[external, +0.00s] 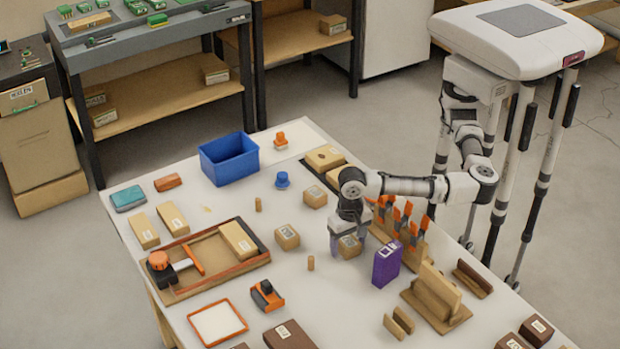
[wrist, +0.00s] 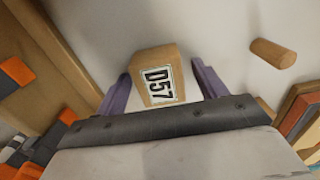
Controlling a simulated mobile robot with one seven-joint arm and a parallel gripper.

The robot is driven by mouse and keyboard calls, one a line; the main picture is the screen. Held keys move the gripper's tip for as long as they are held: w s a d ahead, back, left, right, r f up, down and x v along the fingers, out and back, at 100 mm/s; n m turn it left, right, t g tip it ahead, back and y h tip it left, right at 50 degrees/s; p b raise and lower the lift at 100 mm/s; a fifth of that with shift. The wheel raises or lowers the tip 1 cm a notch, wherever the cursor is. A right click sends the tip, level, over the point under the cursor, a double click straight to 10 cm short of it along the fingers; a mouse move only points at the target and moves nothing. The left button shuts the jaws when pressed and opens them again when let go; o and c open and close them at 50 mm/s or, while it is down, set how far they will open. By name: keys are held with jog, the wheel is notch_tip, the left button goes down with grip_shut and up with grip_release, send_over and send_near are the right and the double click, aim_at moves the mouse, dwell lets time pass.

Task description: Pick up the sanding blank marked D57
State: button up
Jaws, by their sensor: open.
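The sanding blank marked D57 (wrist: 148,68) is a small tan wooden block with a white label reading D57. In the wrist view it stands between the two purple fingers of my gripper (wrist: 160,88), with a gap showing on its right and little or none on its left. My gripper is open and low over the table. In the external view the blank (external: 349,246) shows at my gripper (external: 349,235), partly covered by the fingers. Whether a finger touches it I cannot tell.
A wooden rack of orange-handled tools (external: 400,222) stands close to the right of my gripper. A purple box (external: 387,264) is near its front right. Similar tan blocks (external: 287,237) and a small dowel (external: 311,263) lie to the left. A blue bin (external: 229,158) stands farther back.

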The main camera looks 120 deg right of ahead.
jog(key=c, duration=1.1)
